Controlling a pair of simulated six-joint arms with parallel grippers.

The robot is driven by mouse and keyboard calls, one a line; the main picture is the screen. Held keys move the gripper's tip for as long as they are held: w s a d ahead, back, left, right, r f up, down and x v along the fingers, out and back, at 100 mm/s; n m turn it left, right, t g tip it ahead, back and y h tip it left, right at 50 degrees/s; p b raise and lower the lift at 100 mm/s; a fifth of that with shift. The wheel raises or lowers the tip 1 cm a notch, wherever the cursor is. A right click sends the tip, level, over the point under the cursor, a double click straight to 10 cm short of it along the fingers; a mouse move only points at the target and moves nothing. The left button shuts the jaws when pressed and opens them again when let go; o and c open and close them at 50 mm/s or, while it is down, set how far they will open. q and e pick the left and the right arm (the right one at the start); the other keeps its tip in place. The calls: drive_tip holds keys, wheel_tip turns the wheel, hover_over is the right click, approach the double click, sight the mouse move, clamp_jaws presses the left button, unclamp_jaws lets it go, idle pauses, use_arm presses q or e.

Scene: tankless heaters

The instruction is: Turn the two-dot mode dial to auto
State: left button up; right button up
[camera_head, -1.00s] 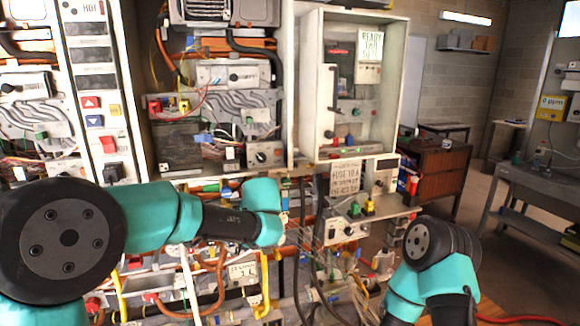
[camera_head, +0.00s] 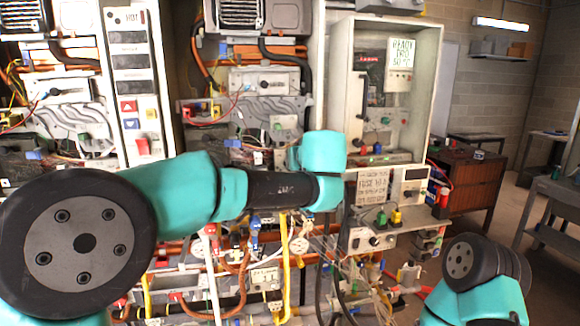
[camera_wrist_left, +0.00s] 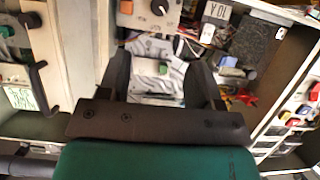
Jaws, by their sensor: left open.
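In the left wrist view, a black round dial (camera_wrist_left: 160,7) sits on a pale panel at the top edge, with an orange-red button beside it. I cannot make out dots or its setting. My left gripper (camera_wrist_left: 160,62) is open, with its two dark fingers apart and nothing held. The dial lies beyond the fingertips, apart from them. A plate with a green button (camera_wrist_left: 163,68) shows between the fingers. In the head view my left arm covers this area and hides the gripper. Another dark dial (camera_head: 374,240) is on the lower right panel. My right gripper is out of view.
An open white cabinet (camera_head: 434,85) with a "READY" sign (camera_head: 401,53) stands right of the heater. A handwritten note (camera_head: 372,187) hangs below it. Pipes and loose wires crowd the lower wall. Open floor lies at the right.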

use_arm(q)
drive_tip(key=x, duration=1.5)
drive_tip(key=shift+w+f, duration=0.15)
drive_tip(key=shift+w, duration=0.1)
drive_tip(key=c, duration=0.9)
